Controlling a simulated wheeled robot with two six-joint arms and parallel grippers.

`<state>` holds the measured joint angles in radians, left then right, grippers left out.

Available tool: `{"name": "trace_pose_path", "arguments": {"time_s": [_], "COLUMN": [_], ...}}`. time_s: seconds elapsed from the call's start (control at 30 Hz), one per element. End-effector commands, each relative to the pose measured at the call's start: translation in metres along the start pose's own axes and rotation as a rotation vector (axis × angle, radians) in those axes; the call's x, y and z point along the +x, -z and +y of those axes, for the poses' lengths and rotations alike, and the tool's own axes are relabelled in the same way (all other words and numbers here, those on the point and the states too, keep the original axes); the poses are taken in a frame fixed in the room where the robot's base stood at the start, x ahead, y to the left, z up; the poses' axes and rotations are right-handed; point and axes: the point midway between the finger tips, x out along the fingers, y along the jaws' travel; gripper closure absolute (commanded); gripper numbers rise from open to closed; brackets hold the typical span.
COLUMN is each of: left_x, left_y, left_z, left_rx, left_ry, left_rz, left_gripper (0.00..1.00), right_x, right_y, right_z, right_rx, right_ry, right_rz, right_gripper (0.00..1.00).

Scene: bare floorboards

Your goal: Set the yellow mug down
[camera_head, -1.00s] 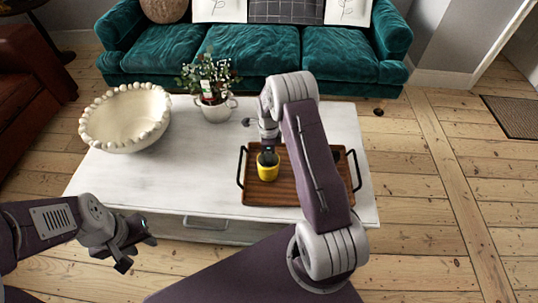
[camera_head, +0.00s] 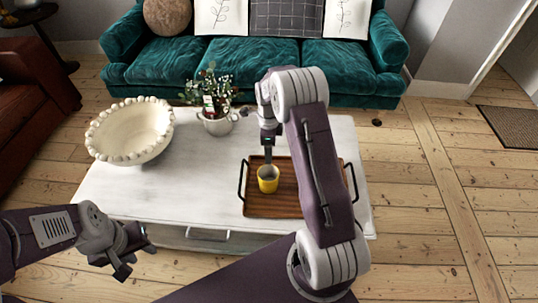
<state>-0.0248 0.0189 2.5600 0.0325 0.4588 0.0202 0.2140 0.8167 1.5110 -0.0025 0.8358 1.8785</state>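The yellow mug (camera_head: 268,185) stands upright on the left part of the wooden tray (camera_head: 290,211), its opening showing from above. My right gripper (camera_head: 269,162) points down at the mug, its dark fingers seen edge-on and ending at or just behind the far rim. Whether they touch the mug, and how far apart they are, I cannot tell. My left gripper (camera_head: 139,259) is open and empty, in front of the table's near left edge with its fingers spread.
The tray lies on a white coffee table (camera_head: 140,196). A cream beaded bowl (camera_head: 130,130) and a potted plant (camera_head: 216,124) stand to its left. A teal sofa (camera_head: 250,70) is behind. My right arm covers the tray's right part.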

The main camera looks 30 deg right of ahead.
Motion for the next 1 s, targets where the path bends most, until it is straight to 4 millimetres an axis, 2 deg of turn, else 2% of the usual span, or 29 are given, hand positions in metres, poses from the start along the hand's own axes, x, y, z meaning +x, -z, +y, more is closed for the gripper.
{"name": "trace_pose_path", "arguments": {"time_s": [0.17,0.27,0.37,0.5,0.6,0.7,0.83,1.0], "left_x": [-0.002,-0.002,-0.002,-0.002,-0.001,-0.001,-0.001,-0.002], "left_y": [0.000,0.000,0.000,0.000,0.000,0.000,0.000,0.000], "left_z": [0.000,0.000,0.000,0.000,0.000,0.000,0.000,0.000], "left_rx": [0.000,0.000,0.000,0.000,0.000,0.000,0.000,0.000], "left_ry": [0.000,0.000,0.000,0.000,0.000,0.000,0.000,0.000], "left_rz": [0.000,0.000,0.000,0.000,0.000,0.000,0.000,0.000], "left_gripper": [0.64,0.64,0.64,0.64,0.64,0.64,0.64,0.64], "right_x": [-0.007,-0.014,-0.034,-0.059,-0.066,-0.067,-0.066,-0.066], "right_y": [0.000,-0.004,-0.011,-0.013,-0.006,0.003,0.009,0.010], "right_z": [0.000,0.010,0.045,0.118,0.165,0.199,0.219,0.222], "right_rx": [-0.002,-0.107,-0.456,-1.134,-1.555,-1.857,-2.044,-2.069], "right_ry": [0.000,0.006,0.029,0.079,0.111,0.131,0.142,0.141], "right_rz": [0.000,-0.003,-0.009,0.000,0.021,0.043,0.059,0.060], "right_gripper": [0.35,0.35,0.35,0.35,0.35,0.35,0.35,0.35]}}
